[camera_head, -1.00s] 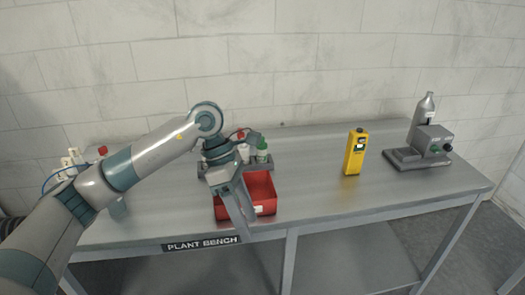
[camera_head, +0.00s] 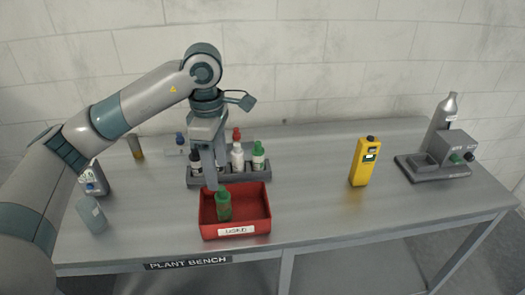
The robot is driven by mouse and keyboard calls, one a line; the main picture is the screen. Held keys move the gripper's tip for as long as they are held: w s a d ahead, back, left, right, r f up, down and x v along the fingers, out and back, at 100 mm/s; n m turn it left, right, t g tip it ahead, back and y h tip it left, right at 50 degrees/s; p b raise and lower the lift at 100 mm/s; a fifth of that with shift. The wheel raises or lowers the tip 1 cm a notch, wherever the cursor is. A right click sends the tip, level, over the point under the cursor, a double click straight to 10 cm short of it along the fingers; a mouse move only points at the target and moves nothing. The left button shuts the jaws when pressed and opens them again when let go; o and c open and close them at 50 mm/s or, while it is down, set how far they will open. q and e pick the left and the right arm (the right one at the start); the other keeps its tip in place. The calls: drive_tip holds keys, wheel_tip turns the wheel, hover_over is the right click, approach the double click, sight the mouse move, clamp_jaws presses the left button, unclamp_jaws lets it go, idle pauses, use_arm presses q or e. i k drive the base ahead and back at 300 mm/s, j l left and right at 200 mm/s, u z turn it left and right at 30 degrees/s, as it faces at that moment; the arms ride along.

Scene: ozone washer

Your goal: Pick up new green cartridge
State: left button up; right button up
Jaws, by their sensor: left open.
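A white cartridge with a green cap (camera_head: 258,157) stands upright at the right end of the grey rack (camera_head: 232,179). A green cartridge (camera_head: 223,207) stands in the red tray (camera_head: 262,205), whose front label reads "USED". The gripper partly hides the left part of the rack. My right gripper is not in view.
The rack also holds a red-capped white cartridge (camera_head: 237,154) and a dark-capped one (camera_head: 196,162). A yellow handheld meter (camera_head: 363,162) stands to the right. A grey device with a bottle (camera_head: 445,140) is at the far right. The bench between tray and meter is clear.

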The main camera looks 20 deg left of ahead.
sight(258, 152)
drive_tip(key=i, duration=0.9)
